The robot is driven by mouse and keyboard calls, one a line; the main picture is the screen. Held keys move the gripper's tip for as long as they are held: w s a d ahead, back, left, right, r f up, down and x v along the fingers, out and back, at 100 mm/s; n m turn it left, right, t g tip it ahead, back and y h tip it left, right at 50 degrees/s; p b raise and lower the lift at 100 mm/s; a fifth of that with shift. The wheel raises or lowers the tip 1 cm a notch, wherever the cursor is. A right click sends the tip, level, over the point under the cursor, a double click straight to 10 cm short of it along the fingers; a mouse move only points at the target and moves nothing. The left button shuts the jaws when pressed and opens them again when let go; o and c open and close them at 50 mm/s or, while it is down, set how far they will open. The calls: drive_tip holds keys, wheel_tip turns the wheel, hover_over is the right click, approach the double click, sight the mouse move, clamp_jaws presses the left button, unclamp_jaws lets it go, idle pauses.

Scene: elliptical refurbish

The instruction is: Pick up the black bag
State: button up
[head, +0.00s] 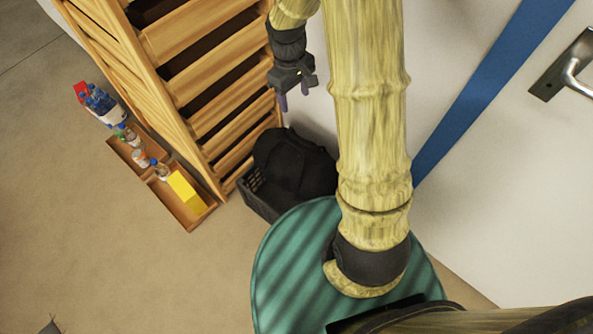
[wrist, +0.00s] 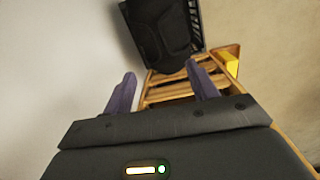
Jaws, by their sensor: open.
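The black bag (head: 293,165) sits in a dark crate (head: 262,199) on the floor, against the wooden slatted unit, in the head view. In the wrist view the black bag (wrist: 160,32) is at the top centre, beyond my fingertips, inside the dark crate (wrist: 197,22). My gripper (head: 293,92) hangs above and behind the bag in the head view, apart from it. In the wrist view my gripper (wrist: 162,85) shows its two purple fingers spread wide, with nothing between them. Part of the bag's right side is hidden by my arm in the head view.
A wooden slatted unit (head: 205,85) stands left of the crate. A wooden tray (head: 181,206) with bottles and a yellow item (head: 187,190) lies on the floor further left. A white door with a metal handle (head: 572,68) is at the right.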

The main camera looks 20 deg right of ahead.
drive_tip(key=n+g+b, duration=0.1)
drive_tip(key=n+b, duration=0.1)
drive_tip(key=b, duration=0.4)
hover_over(296, 141)
drive_tip(key=w+a, duration=0.1)
wheel_tip(296, 141, down, 11)
drive_tip(key=shift+a+h, duration=0.15)
drive_tip(key=shift+h, duration=0.15)
drive_tip(key=f+b, duration=0.1)
drive_tip(key=f, duration=0.3)
drive_tip(key=s+f+b, duration=0.1)
drive_tip(key=f, duration=0.3)
drive_tip(key=d+f+b, duration=0.1)
drive_tip(key=f+b, duration=0.1)
drive_tip(key=f, duration=0.2)
drive_tip(key=shift+s, duration=0.2)
drive_tip(key=f+b, duration=0.2)
drive_tip(key=f, duration=0.1)
drive_tip(key=f+b, duration=0.1)
drive_tip(key=f, duration=0.1)
drive_tip(key=shift+w+d+f, duration=0.1)
drive_tip(key=shift+d+f, duration=0.1)
drive_tip(key=shift+d, duration=0.05)
drive_tip(key=shift+r, duration=0.1)
